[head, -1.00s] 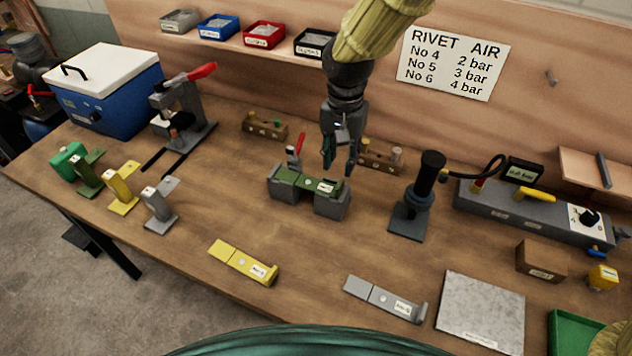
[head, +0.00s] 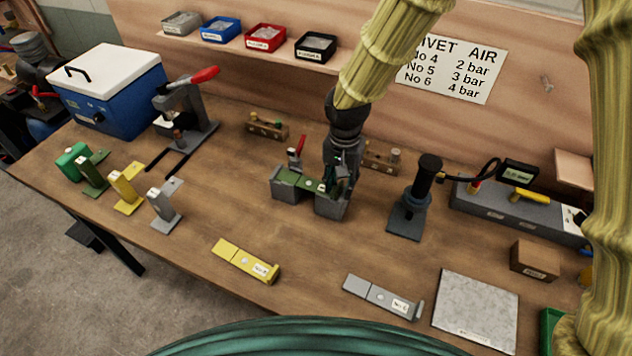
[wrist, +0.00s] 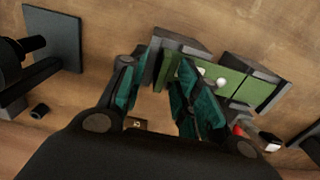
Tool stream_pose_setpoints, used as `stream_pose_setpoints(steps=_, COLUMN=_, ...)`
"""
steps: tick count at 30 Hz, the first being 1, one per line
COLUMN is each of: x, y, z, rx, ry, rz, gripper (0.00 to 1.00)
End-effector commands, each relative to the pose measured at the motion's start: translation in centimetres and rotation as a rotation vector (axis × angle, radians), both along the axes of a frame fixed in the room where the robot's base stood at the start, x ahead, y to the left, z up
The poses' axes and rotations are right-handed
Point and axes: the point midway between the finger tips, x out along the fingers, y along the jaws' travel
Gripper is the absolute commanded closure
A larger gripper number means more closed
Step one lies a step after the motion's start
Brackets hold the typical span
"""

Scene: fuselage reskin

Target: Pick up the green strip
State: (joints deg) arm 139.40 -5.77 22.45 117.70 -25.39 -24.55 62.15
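The green strip (head: 290,179) lies across two grey blocks of a fixture (head: 331,207) in the middle of the bench. In the wrist view the green strip (wrist: 232,82) runs to the right, with a pale round spot on it. My gripper (head: 337,188) is low at the strip's right end and hides part of it in the head view. In the wrist view my gripper (wrist: 158,88) has its teal-padded fingers apart, with the strip's near end around the gap between their tips. Whether either finger touches the strip cannot be told.
A red-handled clamp (head: 297,147) stands just behind the strip's left part. A black upright tool (head: 411,200) is to the right. A yellow strip (head: 245,261) and a grey strip (head: 382,297) lie in front. The bench between them and the fixture is clear.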

Motion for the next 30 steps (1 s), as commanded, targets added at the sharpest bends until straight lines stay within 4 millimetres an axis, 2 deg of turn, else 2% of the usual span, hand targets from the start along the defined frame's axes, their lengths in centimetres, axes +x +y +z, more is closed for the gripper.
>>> stream_pose_setpoints(steps=8, x=0.0, y=0.01, z=-0.15, rx=0.0, ry=0.0, rz=0.0, gripper=0.68)
stream_pose_setpoints(steps=13, x=0.0, y=0.01, z=-0.14, rx=0.0, ry=0.0, rz=0.0, gripper=0.99)
stream_pose_setpoints(steps=14, x=-0.01, y=0.01, z=-0.14, rx=0.0, ry=0.0, rz=0.0, gripper=1.0)
stream_pose_setpoints(steps=30, x=0.05, y=0.0, z=0.48, rx=0.001, ry=-0.001, rz=-0.002, gripper=1.0)
